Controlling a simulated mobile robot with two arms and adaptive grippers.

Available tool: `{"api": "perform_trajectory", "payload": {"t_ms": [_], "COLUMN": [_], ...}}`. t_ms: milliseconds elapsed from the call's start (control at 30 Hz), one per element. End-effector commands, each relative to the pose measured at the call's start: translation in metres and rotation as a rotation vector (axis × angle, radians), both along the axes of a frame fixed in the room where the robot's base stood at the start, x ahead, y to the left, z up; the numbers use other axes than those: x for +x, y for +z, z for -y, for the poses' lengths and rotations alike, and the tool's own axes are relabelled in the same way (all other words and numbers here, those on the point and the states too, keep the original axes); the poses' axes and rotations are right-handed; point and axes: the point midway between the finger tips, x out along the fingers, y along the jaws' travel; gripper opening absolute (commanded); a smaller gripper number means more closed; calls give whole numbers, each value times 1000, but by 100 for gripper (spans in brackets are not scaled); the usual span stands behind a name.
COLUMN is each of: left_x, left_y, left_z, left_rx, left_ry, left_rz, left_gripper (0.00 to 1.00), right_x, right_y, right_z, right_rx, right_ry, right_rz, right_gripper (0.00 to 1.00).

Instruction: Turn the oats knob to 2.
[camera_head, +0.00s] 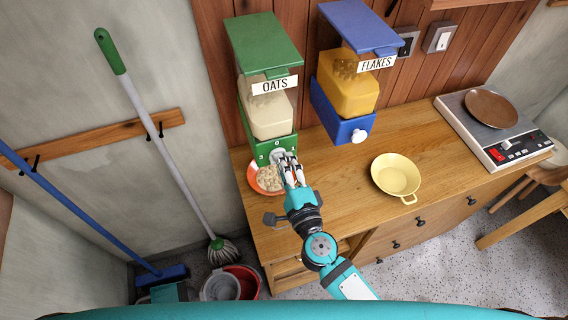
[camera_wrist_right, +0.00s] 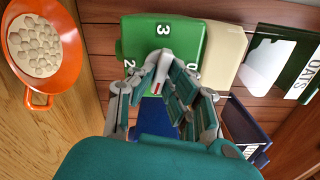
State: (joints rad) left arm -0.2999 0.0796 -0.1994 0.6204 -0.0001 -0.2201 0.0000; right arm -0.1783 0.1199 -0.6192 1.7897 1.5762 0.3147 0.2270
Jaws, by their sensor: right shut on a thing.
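The oats dispenser (camera_head: 265,45) is green with a cream hopper and an OATS label, at the left end of the wooden cabinet. Its green front (camera_wrist_right: 185,38) shows the figures 3, 2 and part of 0 in the right wrist view. The white knob (camera_wrist_right: 161,66) with a red mark sits between the fingertips of my right gripper (camera_wrist_right: 158,75), which is shut on it. The red mark is at the knob's lower end in that view; the figure there is hidden. In the head view my right gripper (camera_head: 290,170) covers most of the knob. My left gripper is out of view.
An orange bowl (camera_head: 252,182) holding oats stands beside my right gripper, below the dispenser. A blue flakes dispenser (camera_head: 340,112), a yellow pan (camera_head: 396,174) and a scale (camera_head: 497,150) with a brown plate stand to the right. A mop (camera_head: 165,140) leans left.

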Motion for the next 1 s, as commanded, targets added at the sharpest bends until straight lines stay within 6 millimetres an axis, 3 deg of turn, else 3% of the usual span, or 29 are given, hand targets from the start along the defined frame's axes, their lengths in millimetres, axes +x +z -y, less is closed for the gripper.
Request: {"api": "perform_trajectory", "payload": {"t_ms": [1000], "left_x": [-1], "left_y": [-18], "left_z": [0], "left_rx": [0], "left_ry": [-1], "left_rz": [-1], "left_gripper": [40], "right_x": [-2], "right_y": [-7], "right_z": [-2], "right_rx": [915], "right_ry": [-4], "right_rz": [-302], "right_gripper": [0]}}
